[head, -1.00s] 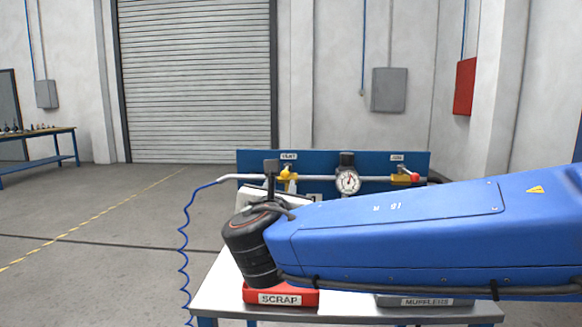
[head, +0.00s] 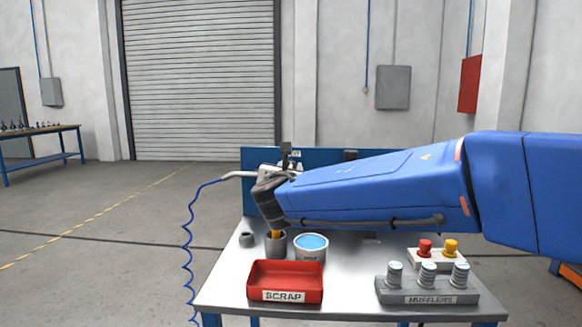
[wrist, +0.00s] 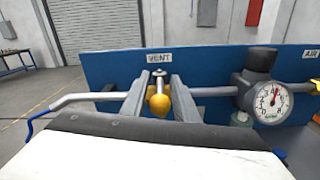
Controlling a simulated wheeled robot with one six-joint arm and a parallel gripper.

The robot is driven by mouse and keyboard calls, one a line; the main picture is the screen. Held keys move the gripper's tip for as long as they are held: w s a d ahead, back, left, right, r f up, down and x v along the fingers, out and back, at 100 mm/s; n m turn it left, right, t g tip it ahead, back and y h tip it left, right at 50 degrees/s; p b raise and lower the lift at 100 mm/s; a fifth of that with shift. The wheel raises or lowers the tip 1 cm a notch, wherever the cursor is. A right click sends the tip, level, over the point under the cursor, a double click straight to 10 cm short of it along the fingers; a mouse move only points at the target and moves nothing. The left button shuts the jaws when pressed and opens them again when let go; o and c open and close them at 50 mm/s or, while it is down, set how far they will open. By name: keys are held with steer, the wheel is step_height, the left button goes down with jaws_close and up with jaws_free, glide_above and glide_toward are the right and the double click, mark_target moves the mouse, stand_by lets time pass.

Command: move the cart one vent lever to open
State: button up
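The vent valve has a yellow lever (wrist: 159,104), under the VENT label (wrist: 160,57) on the blue panel (wrist: 110,70) in the wrist view. The lever appears to point toward the wrist camera; its exact angle is hard to tell. My gripper (wrist: 160,95) is open, one grey finger on each side of the lever, with visible gaps. I cannot tell how deep the lever sits between the fingers. In the head view my wrist and arm hide the lever and most of the panel (head: 257,157).
A pressure gauge (wrist: 268,100) and the AIR label (wrist: 311,54) are right of the vent valve. The bench (head: 350,270) carries a red scrap bin (head: 285,282), a blue-topped tub (head: 311,247), a grey cup (head: 275,246) and a mufflers rack (head: 427,290). A coiled blue hose (head: 187,250) hangs at left.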

steer(key=shift+w, duration=1.1)
jaws_close()
